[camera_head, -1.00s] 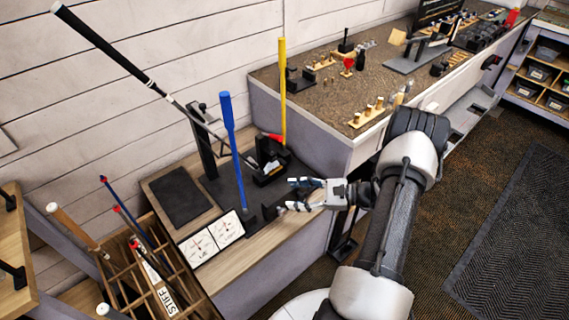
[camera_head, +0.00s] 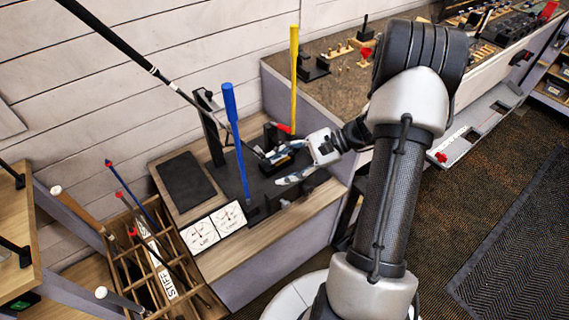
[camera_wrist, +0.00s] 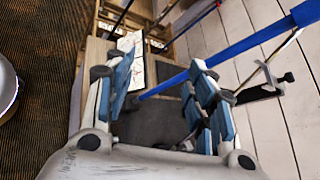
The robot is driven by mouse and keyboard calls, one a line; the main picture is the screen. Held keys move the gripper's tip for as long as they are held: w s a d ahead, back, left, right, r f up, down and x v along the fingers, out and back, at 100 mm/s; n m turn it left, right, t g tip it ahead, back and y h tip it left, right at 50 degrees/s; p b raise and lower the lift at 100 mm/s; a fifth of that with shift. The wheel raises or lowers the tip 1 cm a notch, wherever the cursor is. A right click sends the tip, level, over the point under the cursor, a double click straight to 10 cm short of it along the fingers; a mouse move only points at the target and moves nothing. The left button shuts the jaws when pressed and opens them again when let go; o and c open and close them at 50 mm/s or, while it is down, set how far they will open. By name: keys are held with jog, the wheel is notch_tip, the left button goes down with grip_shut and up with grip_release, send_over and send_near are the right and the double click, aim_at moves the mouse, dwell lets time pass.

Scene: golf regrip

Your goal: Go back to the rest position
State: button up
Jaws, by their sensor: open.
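My gripper (camera_head: 286,166) is open and empty above the right part of the low bench. In the wrist view my gripper (camera_wrist: 165,95) has its two fingers spread with nothing between the pads but the view of the bench. A blue stick (camera_head: 235,130) stands upright, slightly tilted, to the left of my gripper; it also shows in the wrist view (camera_wrist: 255,40), passing behind the right finger. A yellow stick (camera_head: 294,75) stands behind my gripper. A black-gripped golf club (camera_head: 110,40) leans diagonally, its lower end near the black vise area.
A wooden rack (camera_head: 150,272) with several shafts stands at the lower left. Two white cards (camera_head: 212,226) and a dark pad (camera_head: 185,182) lie on the low bench. The long workbench (camera_head: 335,98) with several tools runs behind my arm. Open carpeted floor lies to the right.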

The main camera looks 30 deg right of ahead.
dwell(0.3)
jog(key=s+a+r+n+g+h, duration=0.5)
jog(key=s+a+r+n, duration=0.25)
jog(key=a+r, duration=0.4)
jog(key=s+a+r+n+t+h, duration=0.3)
jog(key=s+r+n+h, duration=0.3)
jog(key=s+n, duration=0.4)
jog(key=shift+s+a+t, duration=0.2)
jog(key=shift+s+t, duration=0.35)
jog(key=shift+t, duration=0.05)
